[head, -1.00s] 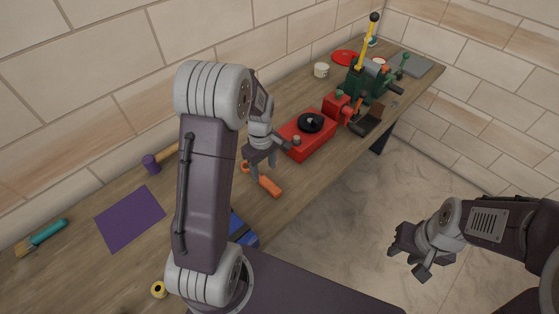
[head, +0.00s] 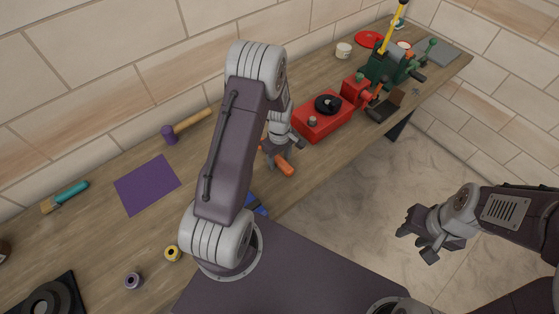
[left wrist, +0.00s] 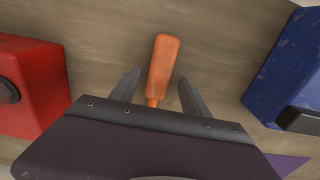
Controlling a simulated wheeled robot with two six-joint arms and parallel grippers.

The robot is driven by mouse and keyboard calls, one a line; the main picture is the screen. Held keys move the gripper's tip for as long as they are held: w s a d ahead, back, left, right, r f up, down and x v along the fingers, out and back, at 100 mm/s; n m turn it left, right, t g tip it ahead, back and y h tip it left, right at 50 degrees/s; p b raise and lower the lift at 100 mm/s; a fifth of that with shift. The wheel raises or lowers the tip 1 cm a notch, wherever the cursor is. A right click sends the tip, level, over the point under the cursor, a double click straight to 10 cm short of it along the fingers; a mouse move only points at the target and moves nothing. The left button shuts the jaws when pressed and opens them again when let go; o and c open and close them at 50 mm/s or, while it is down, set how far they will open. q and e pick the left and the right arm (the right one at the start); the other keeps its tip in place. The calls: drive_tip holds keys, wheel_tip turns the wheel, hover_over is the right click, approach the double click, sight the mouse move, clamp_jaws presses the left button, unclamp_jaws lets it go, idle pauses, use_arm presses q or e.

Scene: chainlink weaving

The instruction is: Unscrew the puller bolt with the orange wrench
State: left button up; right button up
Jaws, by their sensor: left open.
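The orange wrench (head: 286,168) lies on the bench, partly hidden by my left gripper. In the left wrist view its orange handle (left wrist: 162,65) lies between the two fingers, with gaps on both sides. My left gripper (head: 276,163) points down over the wrench and is open; it also shows in the left wrist view (left wrist: 158,86). A red block (head: 322,123) with a black disc (head: 328,103) and a small brownish knob (head: 312,122) stands right of it. I cannot tell which part is the puller bolt. My right gripper (head: 421,238) is open and empty, over the floor.
A blue object (head: 256,204) lies close by the wrench and shows in the left wrist view (left wrist: 290,62). A red vise-like part (head: 356,90) and a green machine (head: 385,68) stand farther back. A purple mat (head: 147,184) and a mallet (head: 188,124) lie left.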

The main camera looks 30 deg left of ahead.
use_arm(q)
drive_tip(key=shift+w+f, duration=0.1)
drive_tip(key=shift+w, duration=0.1)
drive_tip(key=c, duration=0.5)
clamp_jaws()
